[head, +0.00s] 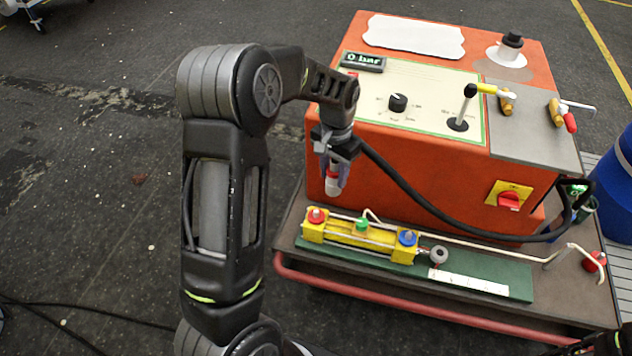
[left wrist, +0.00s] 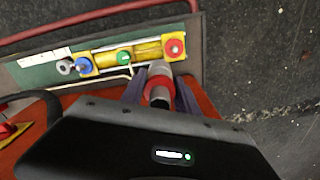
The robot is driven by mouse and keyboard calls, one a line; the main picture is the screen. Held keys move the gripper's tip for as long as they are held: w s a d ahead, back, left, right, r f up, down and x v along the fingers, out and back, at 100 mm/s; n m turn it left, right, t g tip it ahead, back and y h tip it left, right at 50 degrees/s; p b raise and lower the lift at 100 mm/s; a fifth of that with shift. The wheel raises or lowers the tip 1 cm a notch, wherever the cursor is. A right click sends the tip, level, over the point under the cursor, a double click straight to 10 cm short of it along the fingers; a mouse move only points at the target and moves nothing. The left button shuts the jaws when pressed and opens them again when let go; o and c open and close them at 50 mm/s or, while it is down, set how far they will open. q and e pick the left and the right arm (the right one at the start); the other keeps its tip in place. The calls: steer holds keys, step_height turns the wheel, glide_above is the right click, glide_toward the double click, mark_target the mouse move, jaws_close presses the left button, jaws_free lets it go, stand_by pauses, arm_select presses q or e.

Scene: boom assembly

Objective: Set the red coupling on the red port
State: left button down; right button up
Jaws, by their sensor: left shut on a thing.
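My left gripper (head: 334,160) is shut on the red coupling (head: 333,183), a grey and white cylinder with a red band. The coupling hangs nearly upright in front of the orange machine, above the left end of the yellow cylinder. It also shows between the fingers in the left wrist view (left wrist: 157,88). The red port (head: 317,214) is on the left yellow block of the cylinder and also shows in the left wrist view (left wrist: 174,47). The coupling is apart from the port, above and a little to its right in the head view.
The yellow cylinder (head: 358,233) lies on a green board (head: 472,284), with a green port (head: 362,224) and a blue port (head: 407,238). The orange machine (head: 440,180) stands behind. A black hose (head: 425,202) curves across its front. A red rail (head: 400,312) runs along the cart's edge.

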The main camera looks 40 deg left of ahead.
arm_select(q)
steer(key=s+a+f, duration=0.1)
steer(key=f, duration=0.1)
steer(key=s+a+f, duration=0.1)
steer(key=a, duration=0.1)
steer(key=shift+s+a+f, duration=0.2)
steer(key=shift+s+f, duration=0.1)
steer(key=shift+f, duration=0.1)
steer(key=shift+f, duration=0.15)
step_height(320, 180, down, 5)
steer(key=b, duration=0.4)
steer(key=shift+f, duration=0.3)
steer(key=shift+s, duration=0.1)
stand_by(0.8)
steer(key=shift+f+b, duration=0.4)
steer(key=shift+f, duration=0.15)
stand_by(0.3)
steer(key=c, duration=1.2)
jaws_free()
